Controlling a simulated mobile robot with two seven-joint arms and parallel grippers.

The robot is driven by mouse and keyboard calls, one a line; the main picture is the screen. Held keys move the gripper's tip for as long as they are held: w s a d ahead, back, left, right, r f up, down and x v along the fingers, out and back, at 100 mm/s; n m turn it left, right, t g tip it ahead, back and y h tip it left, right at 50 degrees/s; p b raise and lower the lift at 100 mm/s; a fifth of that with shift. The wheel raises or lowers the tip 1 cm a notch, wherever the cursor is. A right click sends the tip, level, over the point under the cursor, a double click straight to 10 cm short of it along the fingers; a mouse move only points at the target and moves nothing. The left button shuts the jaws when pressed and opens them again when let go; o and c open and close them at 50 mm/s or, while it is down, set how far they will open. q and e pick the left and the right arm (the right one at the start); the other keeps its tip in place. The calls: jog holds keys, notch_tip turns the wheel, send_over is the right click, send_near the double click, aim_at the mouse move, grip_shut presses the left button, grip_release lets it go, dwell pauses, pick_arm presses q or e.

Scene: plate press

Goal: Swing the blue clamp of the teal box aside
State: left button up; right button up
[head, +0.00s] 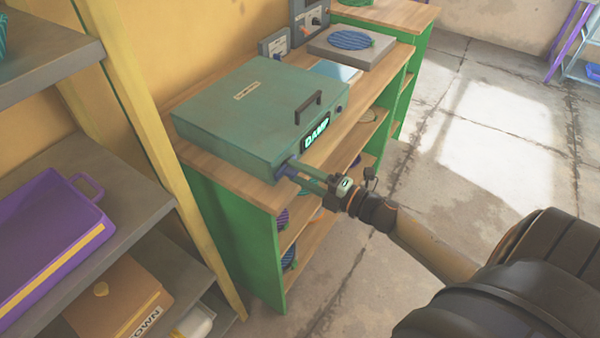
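The teal box (245,110) sits closed on the wooden top of a green shelf unit, with a dark handle on its lid and a lit "DAMP" sign on its front. The blue clamp (285,171) is at the lower front, near the box's left front corner, and shows only in part. My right gripper (298,174) reaches in from the right, its fingertips at the blue clamp. A gap shows between the two fingers. I cannot tell whether they grip the clamp or only stand around it. My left gripper is not in view.
A grey shelf at the left holds a purple tray (45,235) and a brown box (120,297). A yellow post (150,130) stands between it and the green unit (240,235). A grey plate with a blue disc (352,40) lies behind the box.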

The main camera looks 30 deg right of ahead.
jog(key=b+v, duration=0.1)
jog(key=v, duration=1.1)
jog(key=shift+s, duration=0.25)
jog(key=shift+c, duration=0.2)
dwell(1.2)
